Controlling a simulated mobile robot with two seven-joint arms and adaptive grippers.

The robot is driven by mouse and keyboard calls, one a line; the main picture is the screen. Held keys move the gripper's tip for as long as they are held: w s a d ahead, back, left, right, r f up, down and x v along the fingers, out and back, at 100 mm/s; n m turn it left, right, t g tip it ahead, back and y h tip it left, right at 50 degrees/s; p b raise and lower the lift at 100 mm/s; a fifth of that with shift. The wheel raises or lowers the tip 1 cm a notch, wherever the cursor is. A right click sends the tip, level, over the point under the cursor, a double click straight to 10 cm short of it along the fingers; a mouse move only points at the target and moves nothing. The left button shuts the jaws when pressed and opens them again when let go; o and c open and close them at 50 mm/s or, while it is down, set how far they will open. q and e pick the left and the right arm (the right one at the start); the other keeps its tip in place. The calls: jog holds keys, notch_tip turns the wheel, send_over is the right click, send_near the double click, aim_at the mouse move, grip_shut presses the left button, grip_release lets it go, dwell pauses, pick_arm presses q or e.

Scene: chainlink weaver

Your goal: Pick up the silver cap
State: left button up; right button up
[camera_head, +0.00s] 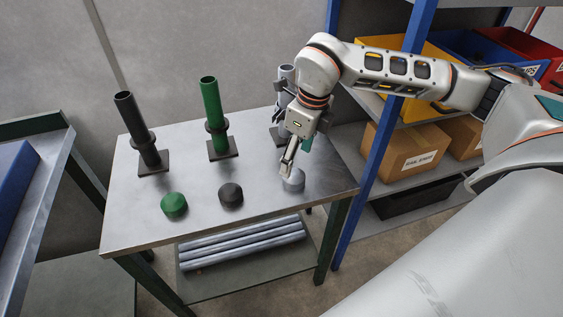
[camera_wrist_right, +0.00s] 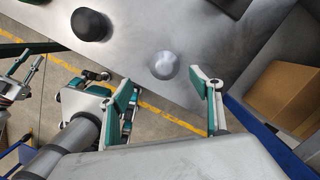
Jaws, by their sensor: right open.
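The silver cap (camera_head: 294,180) sits near the right front of the metal table, partly hidden by my right gripper (camera_head: 287,166) in the head view. In the right wrist view, the silver cap (camera_wrist_right: 164,65) is round and domed. It lies just beyond the two spread fingertips of my right gripper (camera_wrist_right: 162,86), between their lines, and nothing is between the fingers. My left gripper is not in the head view; gripper-like parts, probably of my left arm, show at the left of the wrist view, their opening unclear.
A black cap (camera_head: 231,195) and a green cap (camera_head: 174,205) sit in the row to the left. Black (camera_head: 139,127), green (camera_head: 212,110) and silver (camera_head: 287,78) posts stand behind. A blue-framed shelf (camera_head: 385,130) with boxes stands right of the metal table (camera_head: 140,232).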

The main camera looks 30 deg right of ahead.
aim_at(295, 172)
jog(key=shift+w+d, duration=0.15)
jog(key=shift+d, duration=0.05)
notch_tip(295, 172, down, 2)
jog(key=shift+f, duration=0.2)
jog(key=f, duration=0.5)
jog(key=shift+w+b, duration=0.35)
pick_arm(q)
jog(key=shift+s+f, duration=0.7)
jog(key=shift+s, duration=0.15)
pick_arm(e)
jog(key=c, duration=1.2)
